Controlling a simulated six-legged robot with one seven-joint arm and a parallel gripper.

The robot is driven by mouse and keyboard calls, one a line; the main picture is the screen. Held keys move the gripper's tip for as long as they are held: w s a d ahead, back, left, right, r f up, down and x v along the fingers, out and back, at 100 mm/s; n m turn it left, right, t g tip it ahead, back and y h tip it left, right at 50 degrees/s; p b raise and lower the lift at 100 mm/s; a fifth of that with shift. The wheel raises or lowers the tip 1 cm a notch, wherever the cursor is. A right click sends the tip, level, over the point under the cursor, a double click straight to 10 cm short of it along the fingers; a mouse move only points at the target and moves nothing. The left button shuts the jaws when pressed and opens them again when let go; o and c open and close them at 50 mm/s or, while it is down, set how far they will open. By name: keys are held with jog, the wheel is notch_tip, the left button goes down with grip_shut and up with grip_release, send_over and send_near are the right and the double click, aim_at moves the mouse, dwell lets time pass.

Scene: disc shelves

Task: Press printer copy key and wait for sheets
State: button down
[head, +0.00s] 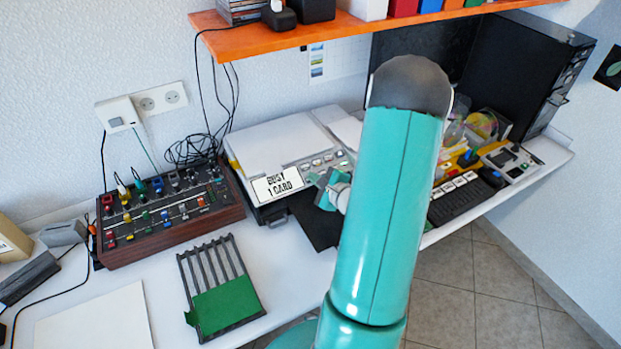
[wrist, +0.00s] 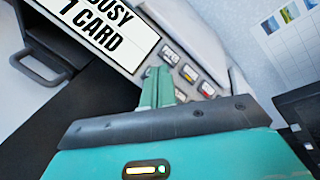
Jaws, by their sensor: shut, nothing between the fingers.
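The printer (head: 283,147) is a white and grey machine on the desk against the wall. Its front sign (head: 278,185) reads "BUSY 1 CARD", and the sign also shows at the upper left of the wrist view (wrist: 100,27). A row of keys (head: 322,160) runs right of the sign; several keys (wrist: 188,72) show close up in the wrist view. My gripper (head: 325,187) is shut and empty, with its fingertips (wrist: 158,85) right at the key panel. The fingers hide part of the panel, and I cannot tell whether they touch a key.
A mixer-like box with coloured knobs (head: 165,213) stands left of the printer. A slotted black rack with a green card (head: 225,308) lies in front. An orange shelf (head: 340,30) hangs above. A keyboard (head: 460,200) and a black tower (head: 530,70) are at right.

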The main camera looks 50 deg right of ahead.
jog(key=shift+s+a+r, duration=0.1)
jog(key=shift+s+r, duration=0.25)
jog(key=shift+r, duration=0.4)
